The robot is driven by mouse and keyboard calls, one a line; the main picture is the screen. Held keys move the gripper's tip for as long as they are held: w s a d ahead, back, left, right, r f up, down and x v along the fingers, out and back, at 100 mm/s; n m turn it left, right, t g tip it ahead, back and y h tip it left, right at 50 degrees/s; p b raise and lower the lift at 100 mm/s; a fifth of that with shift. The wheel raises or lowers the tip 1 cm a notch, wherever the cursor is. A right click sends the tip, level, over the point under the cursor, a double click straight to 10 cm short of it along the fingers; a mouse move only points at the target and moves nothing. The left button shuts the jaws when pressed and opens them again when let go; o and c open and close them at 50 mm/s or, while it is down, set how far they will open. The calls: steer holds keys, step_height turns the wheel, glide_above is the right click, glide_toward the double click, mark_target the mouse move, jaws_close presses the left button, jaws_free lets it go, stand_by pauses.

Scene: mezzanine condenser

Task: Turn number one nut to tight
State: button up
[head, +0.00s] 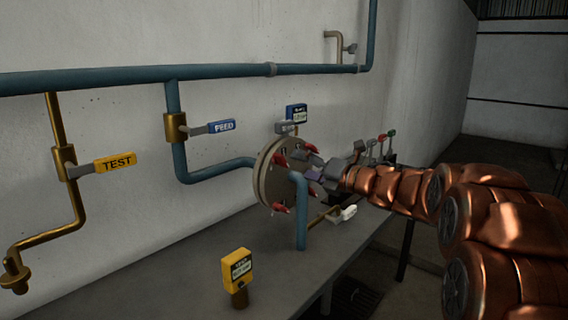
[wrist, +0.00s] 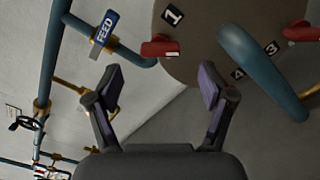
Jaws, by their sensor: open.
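The round brown flange (head: 266,185) faces my arm and carries several red nuts. In the wrist view the flange (wrist: 195,70) fills the top. A label "1" (wrist: 173,15) sits on it, and the number one nut (wrist: 160,48), a red winged piece, is just below that label. My gripper (wrist: 158,84) is open and empty, its two fingers spread, with the nut ahead of and above the gap between them. In the head view my gripper (head: 316,172) is close in front of the flange and hides part of its face.
A blue pipe (wrist: 258,70) bends out from the flange, to the right of my fingers. Another red nut (wrist: 303,32) is at the far right. A FEED valve handle (head: 210,128) and a yellow TEST handle (head: 113,163) are to the left. A yellow tagged post (head: 238,268) stands on the grey bench (head: 170,290).

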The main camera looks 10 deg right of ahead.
mark_target(286, 160)
steer(key=shift+p+x, duration=0.4)
steer(key=shift+x, duration=3.2)
steer(key=c, duration=1.2)
steer(key=shift+o, duration=0.2)
